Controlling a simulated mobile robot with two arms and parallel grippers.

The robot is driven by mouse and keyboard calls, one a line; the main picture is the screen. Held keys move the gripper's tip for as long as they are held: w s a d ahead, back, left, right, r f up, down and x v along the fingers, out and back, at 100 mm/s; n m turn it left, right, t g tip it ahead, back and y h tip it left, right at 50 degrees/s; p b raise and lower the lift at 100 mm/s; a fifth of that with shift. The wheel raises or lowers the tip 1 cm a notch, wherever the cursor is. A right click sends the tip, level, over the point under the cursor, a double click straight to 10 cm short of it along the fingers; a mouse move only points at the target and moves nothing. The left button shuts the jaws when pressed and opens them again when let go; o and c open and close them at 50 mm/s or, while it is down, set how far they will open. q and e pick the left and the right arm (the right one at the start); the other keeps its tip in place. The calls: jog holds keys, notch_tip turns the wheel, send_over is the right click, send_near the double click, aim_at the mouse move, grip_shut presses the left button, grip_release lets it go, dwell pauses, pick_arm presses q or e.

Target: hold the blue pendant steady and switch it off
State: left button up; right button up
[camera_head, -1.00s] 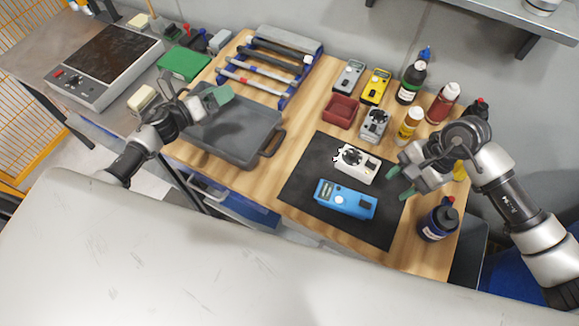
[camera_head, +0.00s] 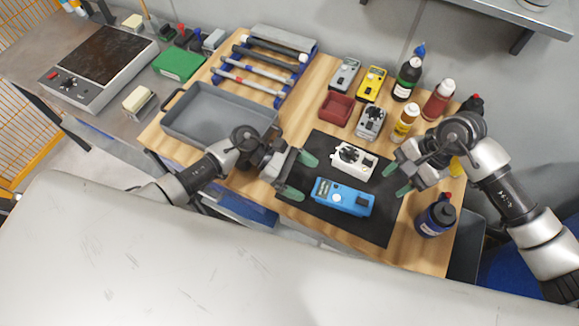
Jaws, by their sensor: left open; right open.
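The blue pendant (camera_head: 343,196) lies on the black mat (camera_head: 377,228), its long side running left to right. A white device with a dark dial (camera_head: 353,161) lies just behind it on the same mat. My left gripper (camera_head: 300,176) is open and empty, with green fingertips, just left of the blue pendant and apart from it. My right gripper (camera_head: 394,180) is open and empty, to the right of the white device and the blue pendant. The small controls on the blue pendant are too small to read.
A grey tray (camera_head: 190,140) lies left of the mat. Several bottles line the right side, including a dark blue one (camera_head: 436,217) near my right arm.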

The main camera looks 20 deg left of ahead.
aim_at(324, 189)
pick_arm(q)
jog(key=x, duration=0.6)
jog(key=shift+d+f, duration=0.1)
jog(key=shift+d, duration=0.1)
jog(key=c, duration=1.2)
jog(key=shift+c, duration=0.3)
pick_arm(e)
jog(key=shift+a, duration=0.25)
jog(key=c, duration=0.4)
jog(key=a+n+h, duration=0.1)
jog(key=n, duration=0.1)
jog(key=s+a+r+n+t+h, duration=0.1)
jog(key=a, duration=0.1)
jog(key=a+n+h, duration=0.1)
jog(key=a+n, duration=0.1)
jog(key=shift+s+r+n+t, duration=0.15)
jog(key=shift+s+n+t, duration=0.15)
jog(key=shift+t, duration=0.1)
grip_shut()
jog(key=shift+n+t+h, duration=0.4)
jog(key=shift+n+h, duration=0.2)
jog(key=shift+n, duration=0.2)
jog(key=shift+s+a+f, duration=0.1)
jog(key=shift+f, duration=1)
jog(key=shift+s+a+f, duration=0.1)
jog(key=shift+a+f, duration=0.05)
jog(key=shift+f, duration=0.95)
jog(key=shift+s+a+f, duration=0.1)
jog(key=shift+f, duration=1)
